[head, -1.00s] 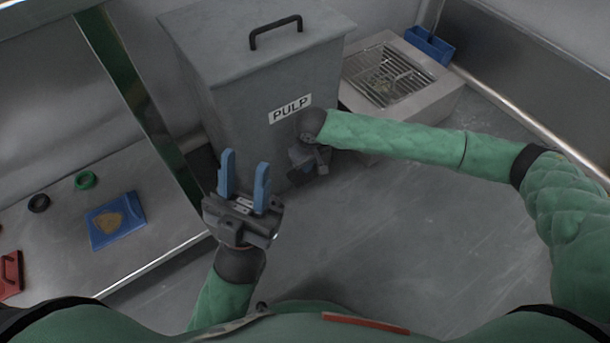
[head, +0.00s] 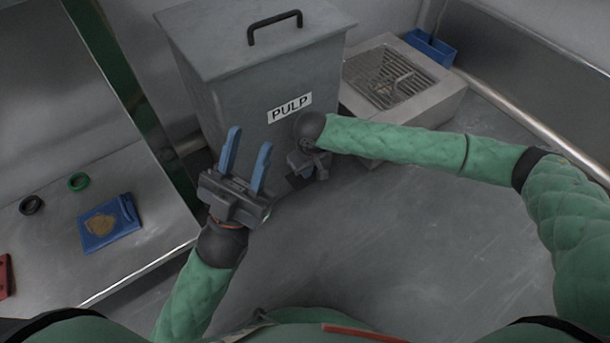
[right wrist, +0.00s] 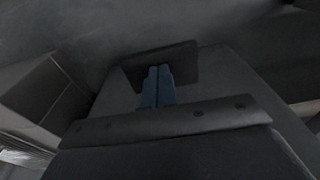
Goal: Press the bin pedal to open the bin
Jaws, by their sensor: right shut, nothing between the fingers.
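The grey bin (head: 255,95) marked PULP stands at the back with its flat lid (head: 225,45) down. A dark flat plate (right wrist: 183,62), which appears to be the pedal, shows in the right wrist view. My right gripper (right wrist: 158,72) is shut and empty, its blue fingertips over this plate; I cannot tell whether they touch it. In the head view the right hand (head: 308,162) is low at the bin's front, and its fingers and the pedal are hidden or unclear. My left gripper (head: 250,139) is open and empty, in front of the bin to the left.
A metal table (head: 150,240) at the left holds a blue tray (head: 120,212), a green ring (head: 78,181), a black ring (head: 31,204) and a red item (head: 6,275). A grated metal box (head: 425,105) stands right of the bin. The floor (head: 400,230) in front is clear.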

